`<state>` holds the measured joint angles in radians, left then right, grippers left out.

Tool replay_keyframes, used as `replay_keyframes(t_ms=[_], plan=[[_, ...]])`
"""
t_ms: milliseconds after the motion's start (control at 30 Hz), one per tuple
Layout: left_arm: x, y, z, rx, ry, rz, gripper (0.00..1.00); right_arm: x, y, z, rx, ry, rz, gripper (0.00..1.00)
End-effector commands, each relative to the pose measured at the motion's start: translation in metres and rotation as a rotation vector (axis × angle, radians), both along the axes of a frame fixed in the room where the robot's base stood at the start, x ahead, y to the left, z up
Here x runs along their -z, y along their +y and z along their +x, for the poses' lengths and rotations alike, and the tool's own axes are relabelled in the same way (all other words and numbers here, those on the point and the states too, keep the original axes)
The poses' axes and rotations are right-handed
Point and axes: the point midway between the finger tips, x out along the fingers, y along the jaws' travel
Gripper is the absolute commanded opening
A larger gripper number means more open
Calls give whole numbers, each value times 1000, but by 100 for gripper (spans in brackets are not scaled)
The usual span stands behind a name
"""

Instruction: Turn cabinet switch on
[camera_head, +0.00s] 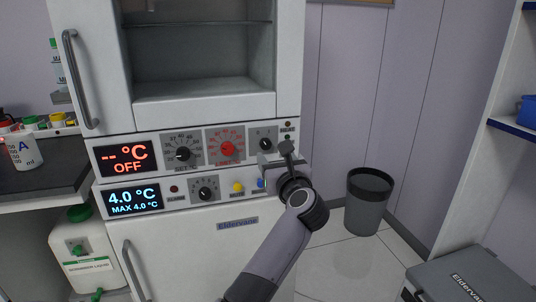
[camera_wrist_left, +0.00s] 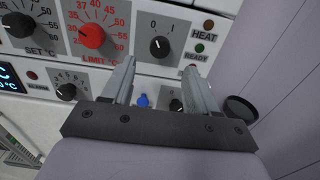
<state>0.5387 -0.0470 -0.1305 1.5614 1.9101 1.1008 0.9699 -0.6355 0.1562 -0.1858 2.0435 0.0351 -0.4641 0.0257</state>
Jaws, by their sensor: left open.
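The cabinet switch (camera_head: 265,144) is a small black rotary knob marked 0 and I, at the right end of the upper control panel. In the left wrist view the switch (camera_wrist_left: 160,47) shows beyond the fingertips, its white mark seeming to point up and left toward 0. The upper display (camera_head: 124,158) reads "--°C OFF" in red. My left gripper (camera_head: 277,154) is in front of the panel, just below and right of the switch. In the wrist view its fingers (camera_wrist_left: 160,66) are open and empty, with the switch between their lines. My right gripper is out of view.
A red LIMIT knob (camera_head: 227,149) and a black SET knob (camera_head: 183,154) sit left of the switch. The lower panel has a 4.0 °C display (camera_head: 133,200), a yellow button (camera_head: 238,187) and a blue button (camera_wrist_left: 143,100). A grey bin (camera_head: 368,203) stands right of the cabinet.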

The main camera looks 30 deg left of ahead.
Motion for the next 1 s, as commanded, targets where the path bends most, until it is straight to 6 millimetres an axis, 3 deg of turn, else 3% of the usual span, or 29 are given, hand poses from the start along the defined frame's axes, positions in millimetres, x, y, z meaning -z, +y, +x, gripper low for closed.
replay_keyframes(t_ms=[233,400,767,867,933,967,1000], plan=[[-2,31,24,-4,0,6,59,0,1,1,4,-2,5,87],[-1,43,36,-1,1,7,59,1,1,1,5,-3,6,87],[-1,48,40,-1,0,6,59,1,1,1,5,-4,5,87],[-1,48,40,-1,0,6,33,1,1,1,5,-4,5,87],[-1,48,39,-1,1,6,10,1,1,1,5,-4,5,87],[-1,48,39,-1,1,6,3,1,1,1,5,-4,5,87],[-1,48,39,-1,1,6,3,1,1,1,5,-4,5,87]])
